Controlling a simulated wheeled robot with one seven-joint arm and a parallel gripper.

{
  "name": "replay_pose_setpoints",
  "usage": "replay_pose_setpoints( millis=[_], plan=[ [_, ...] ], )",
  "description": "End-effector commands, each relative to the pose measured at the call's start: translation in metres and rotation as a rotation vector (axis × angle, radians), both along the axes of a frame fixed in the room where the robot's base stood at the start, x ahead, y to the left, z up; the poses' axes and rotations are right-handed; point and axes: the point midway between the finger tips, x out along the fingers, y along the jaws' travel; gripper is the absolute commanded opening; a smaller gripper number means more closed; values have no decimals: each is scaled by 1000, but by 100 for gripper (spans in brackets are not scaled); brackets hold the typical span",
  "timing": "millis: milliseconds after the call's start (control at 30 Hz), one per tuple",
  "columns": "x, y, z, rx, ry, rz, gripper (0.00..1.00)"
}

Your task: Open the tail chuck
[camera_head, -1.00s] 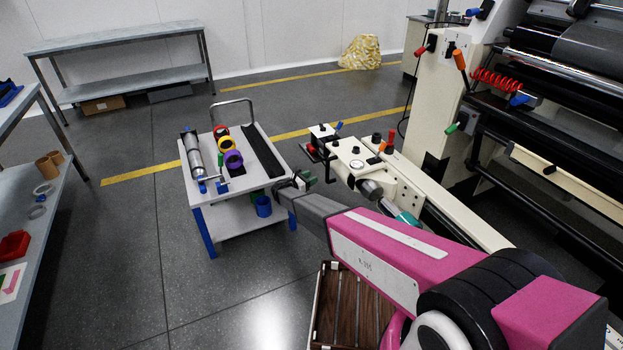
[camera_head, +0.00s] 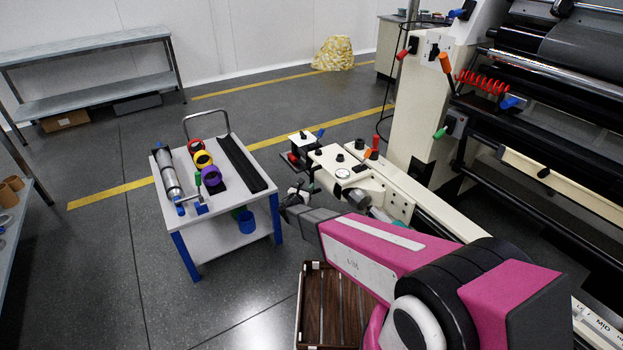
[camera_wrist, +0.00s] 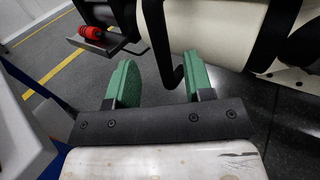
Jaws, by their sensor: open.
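The cream tail unit (camera_head: 340,160) stands at the near end of the machine's cream beam. Black knobs and a red-tipped lever (camera_head: 375,146) are on top. My gripper (camera_wrist: 156,80) is open and empty, with two green fingers. In the head view it is at the unit's left, near the trolley. In the wrist view a black bent bar (camera_wrist: 163,45) hangs beyond the finger gap, in front of the cream body (camera_wrist: 215,35). I cannot tell whether the chuck is open.
A white trolley (camera_head: 225,215) with blue legs stands left of my gripper, carrying a metal roller (camera_head: 168,174) and coloured rings. A wooden crate (camera_head: 311,320) is on the floor under my arm. A small plate with a red part (camera_wrist: 92,33) juts from the unit.

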Motion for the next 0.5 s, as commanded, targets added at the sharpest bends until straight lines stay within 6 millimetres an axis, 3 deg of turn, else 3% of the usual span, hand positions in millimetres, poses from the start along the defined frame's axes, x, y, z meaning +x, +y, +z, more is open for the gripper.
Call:
replay_pose_setpoints(
  millis=[200,500],
  plan=[
    [38,-14,-1,0,0,-2,48],
    [62,-25,0,-1,-1,-1,48]
  ],
)
